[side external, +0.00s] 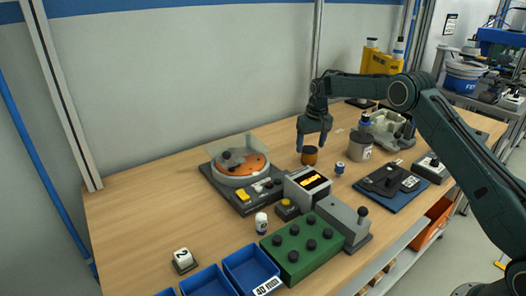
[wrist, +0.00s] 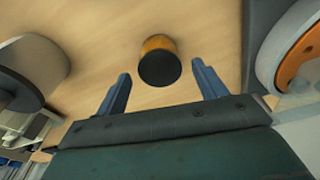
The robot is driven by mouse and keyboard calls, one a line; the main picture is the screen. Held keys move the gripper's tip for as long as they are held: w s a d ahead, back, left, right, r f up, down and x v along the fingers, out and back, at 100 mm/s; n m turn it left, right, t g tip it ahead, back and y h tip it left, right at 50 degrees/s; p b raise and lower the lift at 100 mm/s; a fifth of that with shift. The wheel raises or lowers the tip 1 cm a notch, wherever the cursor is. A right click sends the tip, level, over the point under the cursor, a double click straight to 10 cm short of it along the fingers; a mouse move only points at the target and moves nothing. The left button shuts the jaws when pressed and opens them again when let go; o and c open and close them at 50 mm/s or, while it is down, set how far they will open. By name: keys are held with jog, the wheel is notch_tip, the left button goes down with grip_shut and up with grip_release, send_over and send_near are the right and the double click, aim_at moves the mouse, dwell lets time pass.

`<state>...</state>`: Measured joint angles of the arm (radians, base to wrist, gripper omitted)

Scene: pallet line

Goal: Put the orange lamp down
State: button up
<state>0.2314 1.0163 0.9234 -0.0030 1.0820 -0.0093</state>
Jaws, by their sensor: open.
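The orange lamp (side external: 309,158), a small amber cylinder with a dark top, stands upright on the wooden table (side external: 140,220). In the wrist view the lamp (wrist: 157,43) shows ahead of and between my two blue-grey fingers, with bare table around it. Its black top faces the camera. My gripper (side external: 311,146) points down just above the lamp in the side view. Its fingers are spread, and there is a gap between each finger and the lamp in the wrist view (wrist: 161,75). The gripper holds nothing.
A turntable-like unit with an orange disc (side external: 252,166) stands to the left. A grey canister (side external: 360,146) and a small white-and-blue can (side external: 339,168) stand to the right. A grey box (side external: 307,184) is in front. The table's left part is mostly clear.

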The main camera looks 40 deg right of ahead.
aim_at(312, 150)
notch_tip(312, 150, up, 8)
jog(key=shift+s+f, duration=0.15)
jog(key=shift+s, duration=0.3)
jog(key=shift+a, duration=0.1)
dwell(0.3)
jog(key=s+a+r+t, duration=0.1)
jog(key=s+a+r, duration=0.2)
jog(key=s+r, duration=0.35)
jog(key=s+a+r+n, duration=0.1)
jog(key=s+a+r, duration=0.3)
jog(key=s+r, duration=0.25)
jog(key=s+a+r+t, duration=0.1)
jog(key=s+a+r, duration=0.2)
jog(key=s+r, duration=0.35)
jog(key=s+a+f, duration=0.1)
jog(key=s+f, duration=0.1)
jog(key=s, duration=0.6)
jog(key=s+a+f+n+t, duration=0.1)
jog(key=s+a+f, duration=0.1)
jog(key=s, duration=0.7)
jog(key=s+a+f+t, duration=0.1)
jog(key=s+f, duration=0.2)
jog(key=s, duration=0.5)
jog(key=shift+s+a+n, duration=0.2)
jog(key=shift+a+n, duration=0.1)
jog(key=shift+a, duration=0.05)
